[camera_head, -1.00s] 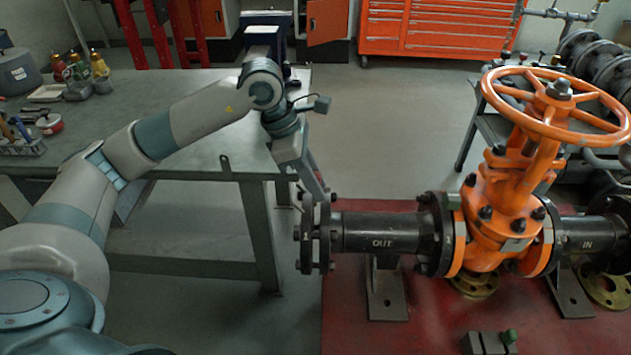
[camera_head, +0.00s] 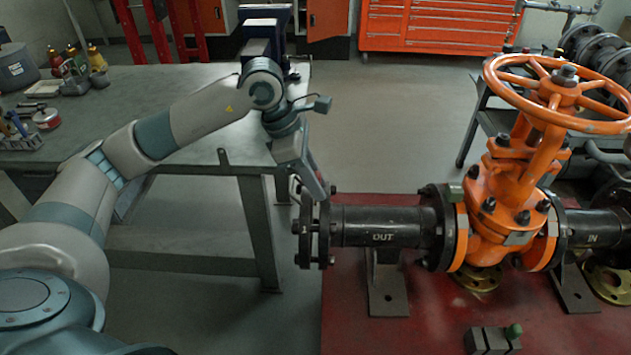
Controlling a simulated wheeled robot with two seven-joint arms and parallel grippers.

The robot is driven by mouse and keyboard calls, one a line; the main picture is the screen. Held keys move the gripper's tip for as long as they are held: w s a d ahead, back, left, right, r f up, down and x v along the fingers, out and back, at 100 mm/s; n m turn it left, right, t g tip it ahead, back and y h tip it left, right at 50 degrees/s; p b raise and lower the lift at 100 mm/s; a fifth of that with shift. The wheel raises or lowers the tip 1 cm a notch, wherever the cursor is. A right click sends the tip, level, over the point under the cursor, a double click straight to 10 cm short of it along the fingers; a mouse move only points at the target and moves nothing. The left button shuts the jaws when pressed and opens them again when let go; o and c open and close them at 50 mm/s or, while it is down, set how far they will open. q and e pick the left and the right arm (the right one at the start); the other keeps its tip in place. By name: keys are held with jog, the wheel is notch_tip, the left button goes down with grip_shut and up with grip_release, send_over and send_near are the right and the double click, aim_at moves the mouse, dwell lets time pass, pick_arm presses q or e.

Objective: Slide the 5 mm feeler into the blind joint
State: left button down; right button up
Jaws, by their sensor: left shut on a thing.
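The blind joint (camera_head: 321,230) is the pair of dark bolted flanges at the left end of the black pipe marked OUT (camera_head: 382,228). My left gripper (camera_head: 318,192) points down at the top of this joint, its fingers at or just beside the upper flange edge. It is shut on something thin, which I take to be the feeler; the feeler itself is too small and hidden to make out. I cannot tell whether it is between the flanges. My right gripper is not in view.
The orange gate valve (camera_head: 512,200) with its handwheel (camera_head: 565,92) stands right of the joint, on a red base (camera_head: 440,315). A dark block with a green knob (camera_head: 493,340) sits at the front. The grey workbench (camera_head: 200,100) is behind my left arm.

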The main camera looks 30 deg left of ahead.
pick_arm(q)
jog(key=shift+f, duration=0.2)
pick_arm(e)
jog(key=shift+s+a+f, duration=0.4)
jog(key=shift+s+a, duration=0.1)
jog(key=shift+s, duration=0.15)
pick_arm(q)
jog(key=c, duration=1.5)
grip_release()
jog(key=shift+r, duration=0.15)
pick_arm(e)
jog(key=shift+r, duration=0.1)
pick_arm(q)
jog(key=shift+a+r+p, duration=0.15)
jog(key=shift+r+p, duration=0.15)
jog(key=shift+r, duration=0.15)
jog(key=p+v, duration=0.2)
jog(key=v, duration=0.4)
jog(key=shift+r, duration=0.1)
jog(key=shift+s+a+r+p, duration=0.2)
jog(key=shift+r+p, duration=0.1)
jog(key=shift+r, duration=0.05)
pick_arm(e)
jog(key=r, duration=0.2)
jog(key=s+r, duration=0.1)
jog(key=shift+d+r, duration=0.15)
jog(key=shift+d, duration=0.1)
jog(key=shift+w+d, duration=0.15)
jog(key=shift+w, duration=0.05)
